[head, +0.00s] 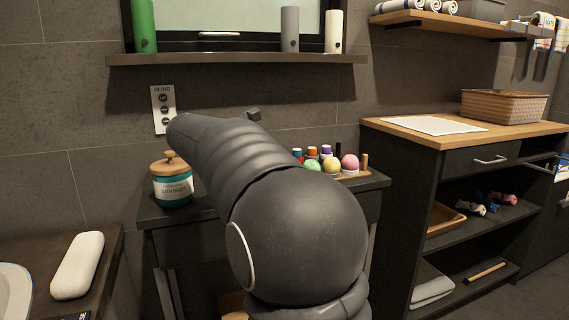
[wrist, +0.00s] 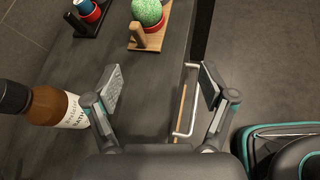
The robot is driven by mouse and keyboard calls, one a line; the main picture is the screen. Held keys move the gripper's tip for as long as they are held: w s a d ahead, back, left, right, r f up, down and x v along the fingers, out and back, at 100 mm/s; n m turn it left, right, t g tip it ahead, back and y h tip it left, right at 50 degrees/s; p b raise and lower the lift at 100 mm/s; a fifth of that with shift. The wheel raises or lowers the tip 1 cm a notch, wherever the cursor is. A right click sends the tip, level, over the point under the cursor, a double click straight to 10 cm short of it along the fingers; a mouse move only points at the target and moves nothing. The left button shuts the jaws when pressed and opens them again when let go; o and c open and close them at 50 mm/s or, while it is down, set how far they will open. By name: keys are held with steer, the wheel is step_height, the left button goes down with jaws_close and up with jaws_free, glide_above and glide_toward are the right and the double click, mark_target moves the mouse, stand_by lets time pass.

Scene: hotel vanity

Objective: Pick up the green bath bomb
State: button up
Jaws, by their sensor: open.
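The green bath bomb (head: 312,164) sits in a row with a yellow one (head: 331,166) and a pink one (head: 350,162) on the dark cabinet behind my arm. In the wrist view the green bath bomb (wrist: 147,11) is at the top edge, partly cut off. It rests in a red holder on a wooden rack (wrist: 150,43) with an upright peg. My gripper (wrist: 160,86) is open and empty, with its fingers spread over the cabinet's edge. It is apart from the bath bomb, which lies beyond the fingertips. My arm hides most of my gripper in the head view.
A brown bottle (wrist: 48,108) stands close to the left finger. A drawer handle (wrist: 187,105) shows between the fingers. Small colored-capped bottles (head: 312,152) stand behind the bath bombs. A bath salts jar (head: 172,181) is on the cabinet's left; a shelf (head: 235,59) hangs above.

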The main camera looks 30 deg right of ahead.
steer(key=shift+n+g+h, duration=0.3)
steer(key=shift+n+h, duration=0.3)
steer(key=shift+n, duration=0.1)
steer(key=w+d, duration=0.1)
steer(key=d, duration=0.2)
steer(key=w+d+f, duration=0.1)
steer(key=d, duration=0.2)
steer(key=w+d, duration=0.1)
steer(key=d, duration=0.2)
steer(key=shift+d+f+b, duration=0.15)
steer(key=shift+d+b, duration=0.15)
steer(key=shift+b, duration=0.05)
steer(key=x, duration=0.2)
steer(key=f+b+x, duration=0.1)
steer(key=x, duration=0.1)
steer(key=shift+d+f, duration=0.15)
steer(key=shift+d, duration=0.2)
steer(key=c, duration=1.3)
